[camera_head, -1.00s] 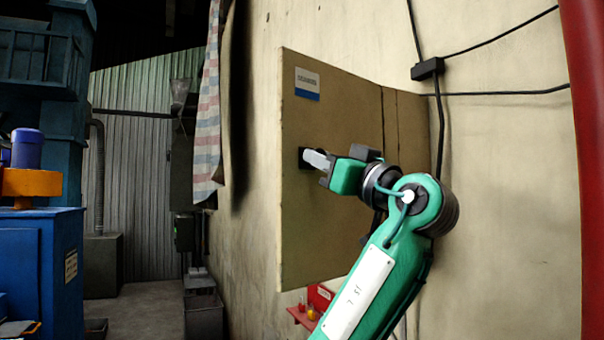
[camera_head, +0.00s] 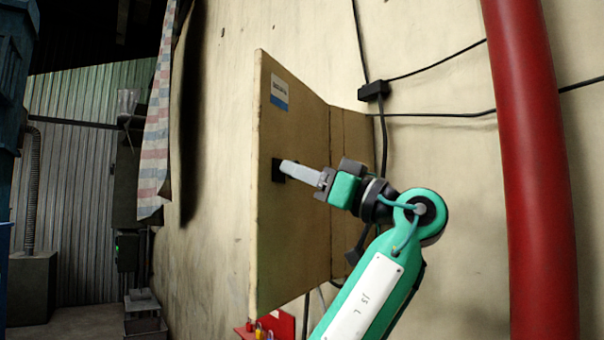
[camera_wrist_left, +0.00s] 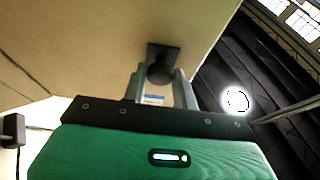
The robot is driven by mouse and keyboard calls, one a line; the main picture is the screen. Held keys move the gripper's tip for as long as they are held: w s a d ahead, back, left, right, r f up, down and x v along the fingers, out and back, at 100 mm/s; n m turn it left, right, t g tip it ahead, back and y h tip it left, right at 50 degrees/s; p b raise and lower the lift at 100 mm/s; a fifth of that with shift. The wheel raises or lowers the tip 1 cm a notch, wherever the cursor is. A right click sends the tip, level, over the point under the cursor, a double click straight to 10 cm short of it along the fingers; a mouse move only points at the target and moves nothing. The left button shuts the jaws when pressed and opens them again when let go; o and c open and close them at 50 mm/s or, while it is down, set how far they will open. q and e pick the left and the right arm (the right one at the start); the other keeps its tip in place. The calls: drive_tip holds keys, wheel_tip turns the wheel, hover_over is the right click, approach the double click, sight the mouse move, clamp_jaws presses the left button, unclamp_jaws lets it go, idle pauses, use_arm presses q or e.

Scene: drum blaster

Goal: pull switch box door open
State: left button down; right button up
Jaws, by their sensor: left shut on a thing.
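The switch box door (camera_head: 297,225) is a tan panel with a blue-and-white label near its top left. It stands swung out at an angle from the box body (camera_head: 350,150) on the wall, its free edge on the left. My left gripper (camera_head: 288,169) is shut on the dark door handle (camera_head: 278,170). In the left wrist view, the black handle knob (camera_wrist_left: 161,70) sits between the two grey fingers of the gripper (camera_wrist_left: 160,86), against the tan door (camera_wrist_left: 110,35). The box's inside is hidden. My right gripper is not in view.
A thick red pipe (camera_head: 537,170) runs down the wall at the right. Black cables meet at a small junction box (camera_head: 373,90). A red rack (camera_head: 276,328) sits below the door. A checked cloth (camera_head: 160,120) hangs at the left, with open floor (camera_head: 80,325) beyond.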

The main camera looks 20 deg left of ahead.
use_arm(q)
drive_tip(key=c, duration=1.1)
unclamp_jaws()
drive_tip(key=b+v, duration=0.5)
drive_tip(key=v, duration=0.9)
drive_tip(key=shift+w+a, duration=0.1)
drive_tip(key=shift+w, duration=0.05)
